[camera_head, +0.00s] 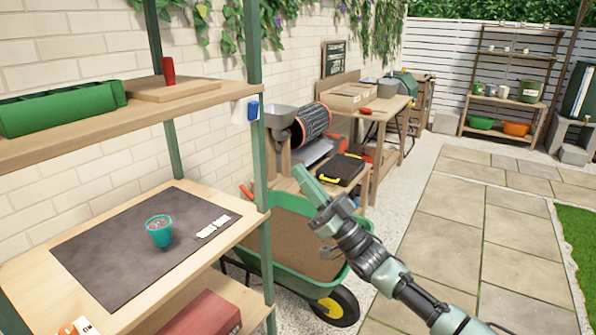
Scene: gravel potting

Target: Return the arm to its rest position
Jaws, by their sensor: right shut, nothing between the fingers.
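My right arm comes in from the lower right. Its gripper (312,187) is shut and empty, in front of the green wheelbarrow (365,240) as seen here. My left gripper is not in view. A small teal pot (160,231) with grey-brown fill stands upright on the dark mat (105,262) on the wooden shelf at left, well apart from my right gripper. White labels (214,227) lie on the mat to the right of the pot.
The green shelf post (262,170) stands between the pot and my right gripper in the picture. The wheelbarrow holds brown material. A workbench (385,112) lines the wall behind. The paved path (425,240) at right is clear.

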